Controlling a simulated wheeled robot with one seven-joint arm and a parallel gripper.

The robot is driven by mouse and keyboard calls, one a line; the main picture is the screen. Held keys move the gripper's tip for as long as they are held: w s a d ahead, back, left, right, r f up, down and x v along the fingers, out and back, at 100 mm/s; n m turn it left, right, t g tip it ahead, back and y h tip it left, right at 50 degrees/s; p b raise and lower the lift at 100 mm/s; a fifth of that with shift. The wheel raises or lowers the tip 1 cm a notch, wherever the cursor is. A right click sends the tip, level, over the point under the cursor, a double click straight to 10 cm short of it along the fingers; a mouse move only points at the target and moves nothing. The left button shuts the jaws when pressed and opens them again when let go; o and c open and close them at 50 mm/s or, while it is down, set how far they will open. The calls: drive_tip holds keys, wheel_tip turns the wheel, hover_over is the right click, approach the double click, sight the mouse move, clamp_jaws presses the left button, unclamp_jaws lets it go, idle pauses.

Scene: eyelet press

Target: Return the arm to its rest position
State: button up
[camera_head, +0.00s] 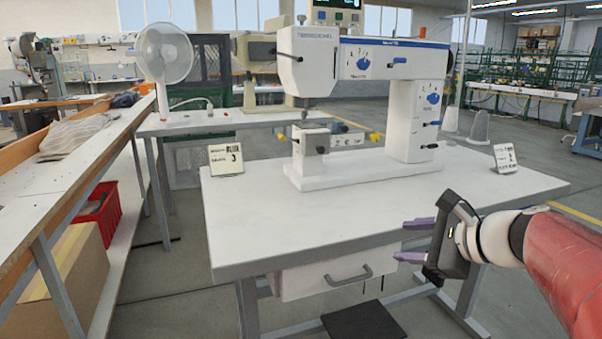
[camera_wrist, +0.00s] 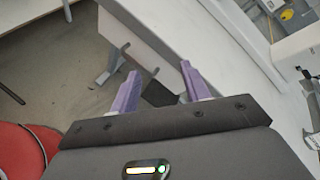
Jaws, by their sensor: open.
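My gripper (camera_head: 412,240) is at the right front of the white press table (camera_head: 270,220) in the head view. Its two purple fingers point left and are apart, with nothing between them. My red arm reaches in from the right edge. In the wrist view my gripper (camera_wrist: 157,88) shows both purple fingers spread and empty, with the table's edge and drawer beyond them. The white eyelet press (camera_head: 411,120) stands on the table, apart from my gripper.
A drawer with a grey handle (camera_head: 348,276) hangs under the table front. Small sign cards (camera_head: 225,155) (camera_head: 504,158) stand on the table. A long bench (camera_head: 75,165) with a red bin (camera_head: 98,214) and a cardboard box (camera_head: 70,277) runs along the left. The table's front surface is clear.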

drive_tip(key=s+a+f+n+g+h, duration=0.2)
drive_tip(key=s+f+n, duration=0.4)
drive_tip(key=s+n, duration=0.4)
drive_tip(key=s+a+f+n+g+h, duration=0.2)
drive_tip(key=s+f+n+h, duration=0.3)
drive_tip(key=s+n, duration=0.4)
drive_tip(key=shift+s+a+f+n, duration=0.2)
drive_tip(key=shift+s+f+n, duration=0.15)
drive_tip(key=shift+f+n, duration=0.35)
